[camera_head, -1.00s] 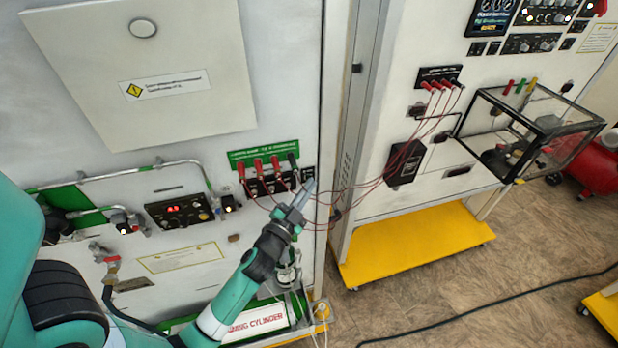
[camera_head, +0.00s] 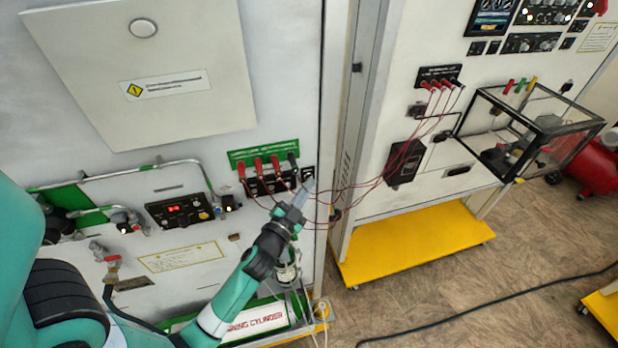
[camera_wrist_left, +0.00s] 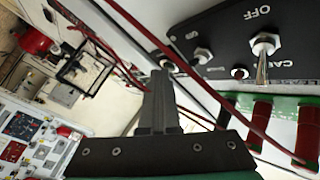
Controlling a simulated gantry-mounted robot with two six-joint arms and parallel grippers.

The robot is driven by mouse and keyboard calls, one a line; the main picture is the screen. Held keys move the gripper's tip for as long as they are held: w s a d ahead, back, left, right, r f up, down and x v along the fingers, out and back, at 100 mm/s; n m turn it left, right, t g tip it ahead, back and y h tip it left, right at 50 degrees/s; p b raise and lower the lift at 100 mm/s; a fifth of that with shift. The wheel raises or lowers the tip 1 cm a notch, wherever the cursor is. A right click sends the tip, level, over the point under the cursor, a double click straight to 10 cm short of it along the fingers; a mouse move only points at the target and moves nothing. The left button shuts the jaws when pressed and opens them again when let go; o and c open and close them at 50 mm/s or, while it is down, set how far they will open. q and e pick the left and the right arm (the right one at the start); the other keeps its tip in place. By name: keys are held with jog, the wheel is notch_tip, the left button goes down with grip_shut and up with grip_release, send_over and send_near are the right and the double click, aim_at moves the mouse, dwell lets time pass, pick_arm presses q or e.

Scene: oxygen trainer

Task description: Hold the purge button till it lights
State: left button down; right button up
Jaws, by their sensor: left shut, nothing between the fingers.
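My left gripper (camera_head: 309,186) is shut and empty. In the head view its tips are just in front of a small black switch panel (camera_head: 308,173) at the cabinet's right edge. In the left wrist view my shut left gripper (camera_wrist_left: 161,76) points at the left end of the black panel (camera_wrist_left: 225,45), which has toggle switches and the words OFF and CAL. A small round fitting (camera_wrist_left: 168,65) shows right at the tips. I cannot tell whether it is the purge button or whether the tips touch it. No lit button is visible there. My right gripper is not in view.
Red leads (camera_head: 350,188) hang close to the gripper, running from the green-topped socket strip (camera_head: 265,153) to the right-hand cabinet. A red lead (camera_wrist_left: 195,75) crosses the wrist view near the fingers. A panel with a red display (camera_head: 180,210) is to the left.

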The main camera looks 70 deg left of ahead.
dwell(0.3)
pick_arm(q)
jog(key=shift+d+b, duration=0.6)
jog(key=shift+d, duration=0.15)
jog(key=d+b, duration=0.2)
jog(key=d, duration=0.1)
jog(key=d+b, duration=0.1)
jog(key=d, duration=0.1)
jog(key=shift+s+b, duration=0.25)
jog(key=shift+b, duration=0.1)
